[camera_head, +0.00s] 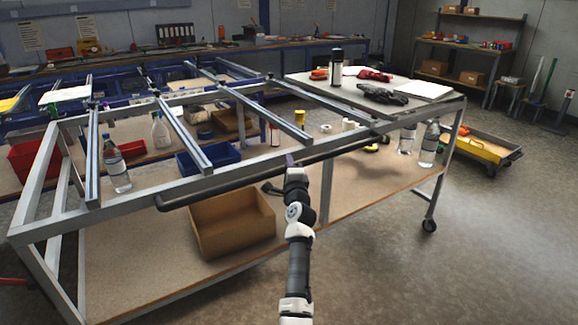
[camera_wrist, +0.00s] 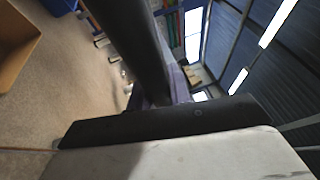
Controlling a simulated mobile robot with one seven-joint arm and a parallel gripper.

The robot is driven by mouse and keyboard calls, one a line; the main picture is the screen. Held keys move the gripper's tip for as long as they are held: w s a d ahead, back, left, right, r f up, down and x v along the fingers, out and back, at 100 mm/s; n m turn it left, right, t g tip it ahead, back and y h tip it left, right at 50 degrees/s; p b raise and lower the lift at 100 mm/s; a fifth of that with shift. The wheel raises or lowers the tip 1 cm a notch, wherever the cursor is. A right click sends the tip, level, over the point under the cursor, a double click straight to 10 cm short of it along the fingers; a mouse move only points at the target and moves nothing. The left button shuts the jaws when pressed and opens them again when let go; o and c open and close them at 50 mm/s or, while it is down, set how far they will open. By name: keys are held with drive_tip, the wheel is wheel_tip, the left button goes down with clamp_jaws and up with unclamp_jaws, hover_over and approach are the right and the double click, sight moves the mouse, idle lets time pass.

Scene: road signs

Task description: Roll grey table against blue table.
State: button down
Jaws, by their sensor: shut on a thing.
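The grey table (camera_head: 125,195) is a metal frame on castors with open rails on top and a wooden lower shelf. A black push handle (camera_head: 235,183) runs along its near side. My gripper (camera_head: 291,165) is at this handle and shut on it; the fingertips are small and partly hidden. In the wrist view the dark handle bar (camera_wrist: 135,45) runs up from my gripper (camera_wrist: 165,100). The blue table (camera_head: 60,77) stands behind the grey table, with blue rails on top. The grey table's frame overlaps it in view, so any gap between them is hard to tell.
A cardboard box (camera_head: 232,222), bottles (camera_head: 116,165) and a blue bin (camera_head: 207,160) are on the lower shelf. Gloves and a black bottle (camera_head: 336,67) are on the right top. A yellow trolley (camera_head: 487,148) stands at the right. The floor (camera_head: 480,240) at the front right is clear.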

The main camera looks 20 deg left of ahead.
drive_tip(key=shift+s+a+f, duration=0.1)
drive_tip(key=shift+a+f, duration=0.45)
drive_tip(key=shift+a, duration=0.15)
drive_tip(key=c, duration=1.3)
unclamp_jaws()
drive_tip(key=shift+a, duration=0.1)
drive_tip(key=shift+c, duration=0.2)
drive_tip(key=shift+o, duration=0.2)
drive_tip(key=shift+d+r, duration=0.3)
drive_tip(key=v, duration=1.3)
drive_tip(key=shift+s, duration=0.35)
drive_tip(key=shift+d, duration=0.15)
